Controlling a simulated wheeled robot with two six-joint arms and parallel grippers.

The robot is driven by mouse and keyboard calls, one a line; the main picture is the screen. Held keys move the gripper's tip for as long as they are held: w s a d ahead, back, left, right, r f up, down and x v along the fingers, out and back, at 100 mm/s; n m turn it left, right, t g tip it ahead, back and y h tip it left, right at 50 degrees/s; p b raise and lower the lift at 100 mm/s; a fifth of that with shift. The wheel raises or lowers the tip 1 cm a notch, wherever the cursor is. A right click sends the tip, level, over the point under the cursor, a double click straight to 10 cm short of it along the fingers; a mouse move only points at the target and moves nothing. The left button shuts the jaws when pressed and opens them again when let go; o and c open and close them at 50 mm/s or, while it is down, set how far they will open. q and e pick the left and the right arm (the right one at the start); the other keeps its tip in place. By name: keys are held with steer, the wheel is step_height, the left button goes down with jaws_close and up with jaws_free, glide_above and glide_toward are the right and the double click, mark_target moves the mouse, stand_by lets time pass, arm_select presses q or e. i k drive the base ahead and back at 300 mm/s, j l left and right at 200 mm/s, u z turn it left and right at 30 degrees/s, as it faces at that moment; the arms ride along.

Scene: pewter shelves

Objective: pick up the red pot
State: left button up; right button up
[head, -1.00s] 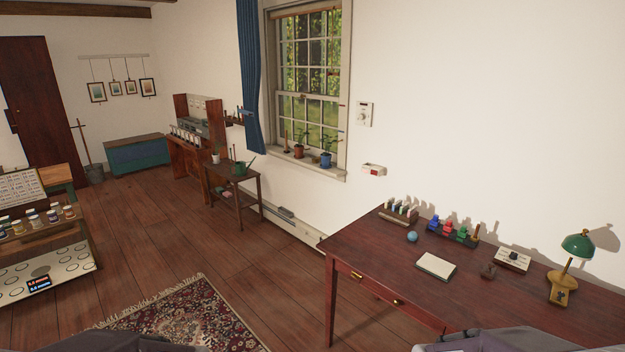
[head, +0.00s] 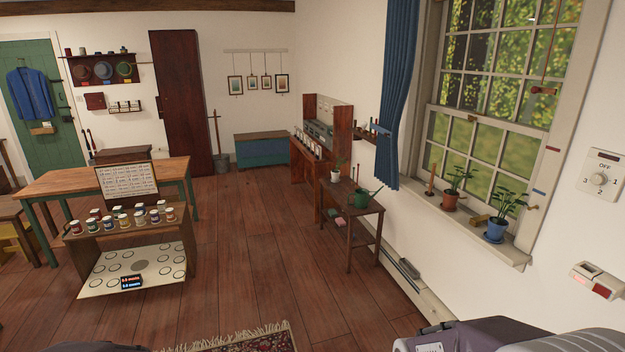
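A reddish-brown pot (head: 451,201) with a green plant stands upright on the windowsill (head: 470,232) at the right of the head view. A blue pot (head: 495,231) with a plant stands to its right on the same sill. A small yellowish object (head: 479,220) lies between the two pots. Neither of my grippers shows. Only parts of my own body show along the bottom edge, well apart from the pots.
A small dark table (head: 362,210) with a green watering can (head: 361,198) and a white pot (head: 336,176) stands against the wall below the curtain (head: 398,100). A low stand with several jars (head: 90,236) is at left. The middle floor is clear.

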mark_target(451, 197)
steer(key=i+z, duration=0.2)
steer(key=i, duration=0.3)
steer(key=i+z, duration=0.15)
steer(key=i, duration=0.35)
steer(key=i+z, duration=0.2)
steer(key=i, duration=0.25)
steer(key=i+j+z, duration=0.2)
steer(key=i, duration=0.3)
steer(key=i+j+z, duration=0.2)
steer(key=i, duration=0.3)
steer(key=i+j+z, duration=0.15)
steer(key=i, duration=0.3)
